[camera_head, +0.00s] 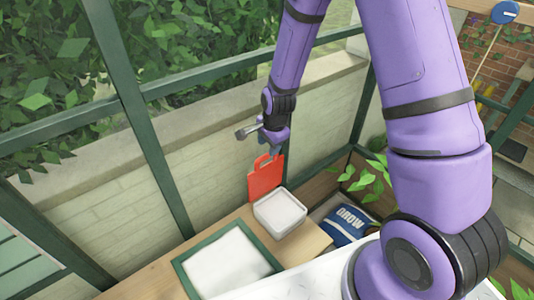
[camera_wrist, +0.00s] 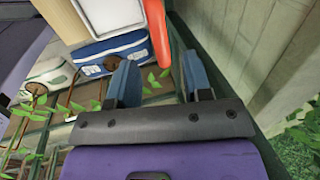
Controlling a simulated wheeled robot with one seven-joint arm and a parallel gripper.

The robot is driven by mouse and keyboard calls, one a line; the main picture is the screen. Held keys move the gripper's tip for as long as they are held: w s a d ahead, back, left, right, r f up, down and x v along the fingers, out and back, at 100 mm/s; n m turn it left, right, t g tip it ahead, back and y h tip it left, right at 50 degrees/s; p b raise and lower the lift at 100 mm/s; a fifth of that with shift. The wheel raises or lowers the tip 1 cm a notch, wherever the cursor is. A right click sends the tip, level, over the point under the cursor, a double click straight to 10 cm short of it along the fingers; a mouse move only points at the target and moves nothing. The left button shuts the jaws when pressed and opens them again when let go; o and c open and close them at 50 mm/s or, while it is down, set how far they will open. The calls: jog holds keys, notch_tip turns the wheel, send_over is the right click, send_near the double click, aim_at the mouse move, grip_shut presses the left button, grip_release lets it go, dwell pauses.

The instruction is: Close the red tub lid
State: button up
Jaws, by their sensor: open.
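The red tub lid (camera_head: 264,180) stands upright, open, at the back edge of the pale tub (camera_head: 280,213) on the wooden bench. It has a handle cutout at its top. My gripper (camera_head: 275,148) is just above the lid's top edge, fingers apart and empty. In the wrist view the lid (camera_wrist: 158,32) shows nearly edge-on, its end reaching toward the gap between the blue fingertips of my gripper (camera_wrist: 160,64). The tub (camera_wrist: 110,14) lies to its left there. I cannot tell whether a finger touches the lid.
A tray with a green rim (camera_head: 186,270) and white contents lies left of the tub. The greenhouse wall (camera_head: 130,195) with green frame bars stands close behind the lid.

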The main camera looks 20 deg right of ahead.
jog(key=shift+x, duration=2.4)
grip_shut()
